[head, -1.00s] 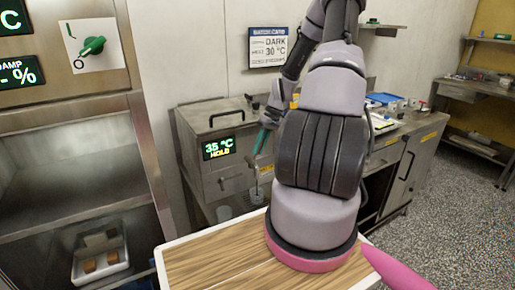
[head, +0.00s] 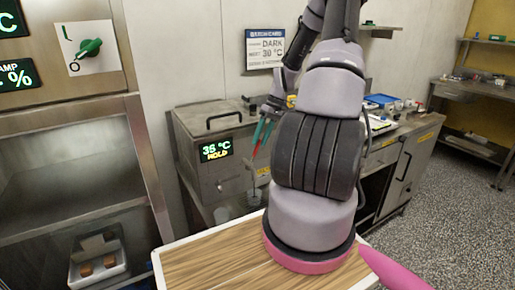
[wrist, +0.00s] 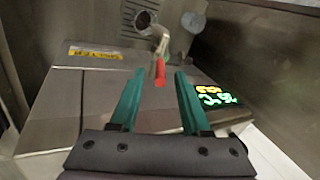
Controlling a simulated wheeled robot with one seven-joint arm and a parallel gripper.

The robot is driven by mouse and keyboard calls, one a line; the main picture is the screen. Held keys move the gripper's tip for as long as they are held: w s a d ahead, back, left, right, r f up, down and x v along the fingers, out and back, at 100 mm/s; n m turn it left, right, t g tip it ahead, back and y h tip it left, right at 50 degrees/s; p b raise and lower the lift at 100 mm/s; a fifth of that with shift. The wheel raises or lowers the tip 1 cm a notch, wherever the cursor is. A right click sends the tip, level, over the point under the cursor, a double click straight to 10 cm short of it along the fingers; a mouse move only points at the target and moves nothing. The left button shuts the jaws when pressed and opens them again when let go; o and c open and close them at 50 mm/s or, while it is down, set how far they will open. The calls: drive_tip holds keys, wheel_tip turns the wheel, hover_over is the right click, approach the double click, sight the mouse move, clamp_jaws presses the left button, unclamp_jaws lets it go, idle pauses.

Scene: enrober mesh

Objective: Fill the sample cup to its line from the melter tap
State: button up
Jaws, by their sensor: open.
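The melter (head: 205,125) is a steel box with a lid handle and a green and yellow display reading about 35 °C HOLD. Its tap (wrist: 153,35) has a red lever (wrist: 160,72). In the wrist view my gripper (wrist: 160,74) is open, its two teal fingers on either side of the lever with gaps visible. In the head view my gripper (head: 260,148) is at the melter's front by the tap. A small cup-like vessel (wrist: 145,18) appears below the tap, on a slotted grate. A second pale round vessel (wrist: 193,22) stands beside it. Their fill level cannot be made out.
A wooden-topped table (head: 200,268) with a white rim is in front of me. A steel counter (head: 400,135) with trays and small items runs right of the melter. A tray with brown pieces (head: 98,262) sits lower left. A card (head: 265,48) hangs on the wall.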

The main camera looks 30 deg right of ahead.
drive_tip(key=v, duration=0.6)
idle(7.4)
